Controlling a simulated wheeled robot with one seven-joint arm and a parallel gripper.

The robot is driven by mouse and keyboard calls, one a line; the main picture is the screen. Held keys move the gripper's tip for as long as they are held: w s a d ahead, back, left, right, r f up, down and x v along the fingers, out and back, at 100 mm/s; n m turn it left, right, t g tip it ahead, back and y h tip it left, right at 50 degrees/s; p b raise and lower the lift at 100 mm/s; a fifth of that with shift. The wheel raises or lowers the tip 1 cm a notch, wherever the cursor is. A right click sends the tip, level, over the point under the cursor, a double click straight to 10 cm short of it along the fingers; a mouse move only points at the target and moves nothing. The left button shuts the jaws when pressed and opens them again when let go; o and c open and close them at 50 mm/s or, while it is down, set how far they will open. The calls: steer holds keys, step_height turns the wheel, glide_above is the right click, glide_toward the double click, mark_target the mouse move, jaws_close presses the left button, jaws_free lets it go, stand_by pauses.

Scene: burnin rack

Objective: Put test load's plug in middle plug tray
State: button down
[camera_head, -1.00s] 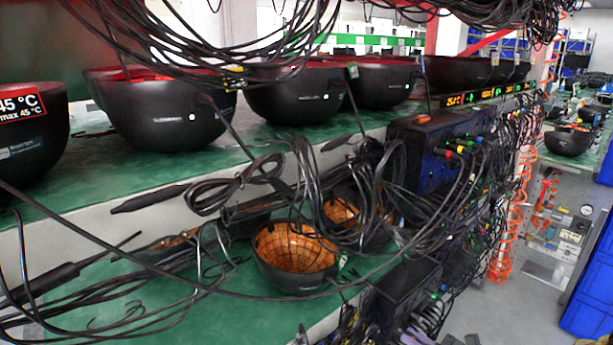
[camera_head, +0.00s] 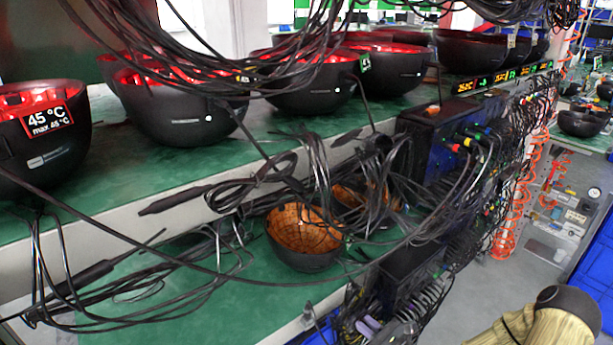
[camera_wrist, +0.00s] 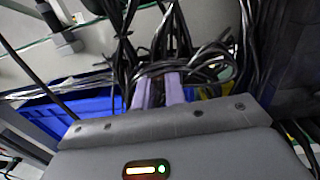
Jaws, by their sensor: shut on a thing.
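My gripper (camera_wrist: 160,82) shows in the wrist view as two pale lavender fingers above a grey housing. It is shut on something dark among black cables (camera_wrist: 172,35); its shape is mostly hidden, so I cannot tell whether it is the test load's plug. Small lavender parts, possibly the same fingers, show at the bottom of the head view beside coiled cables (camera_head: 425,300). I cannot single out the middle plug tray. A dark box (camera_head: 408,262) stands on the lower shelf (camera_head: 215,300), near these cables.
Black bowls with red-lit insides (camera_head: 180,112) line the upper shelf. An orange-lined bowl (camera_head: 303,235) sits on the lower shelf. Loose cables (camera_head: 100,285) cross both shelves. A blue-faced connector box (camera_head: 440,150) stands right of centre. Floor at right (camera_head: 530,270) is open.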

steer(key=r+m+t+h+p, duration=0.1)
steer(key=r+p, duration=0.1)
steer(key=w+r+m+t+h+p, duration=0.1)
steer(key=r+h+p, duration=0.1)
steer(key=shift+m, duration=0.3)
steer(key=shift+s+d+r+m+t+h+p, duration=0.15)
steer(key=shift+s+r+m+t+h+p, duration=0.25)
steer(key=shift+m+h+p, duration=0.9)
steer(key=shift+s+d+r+m+t+h+p, duration=0.15)
steer(key=shift+m+t+h+p, duration=0.4)
steer(key=shift+h+p, duration=1.5)
steer(key=shift+s+d+r+m+t+h+p, duration=0.3)
steer(key=shift+m+h+p, duration=0.8)
steer(key=shift+p, duration=1)
steer(key=shift+w, duration=0.15)
steer(key=shift+a, duration=0.1)
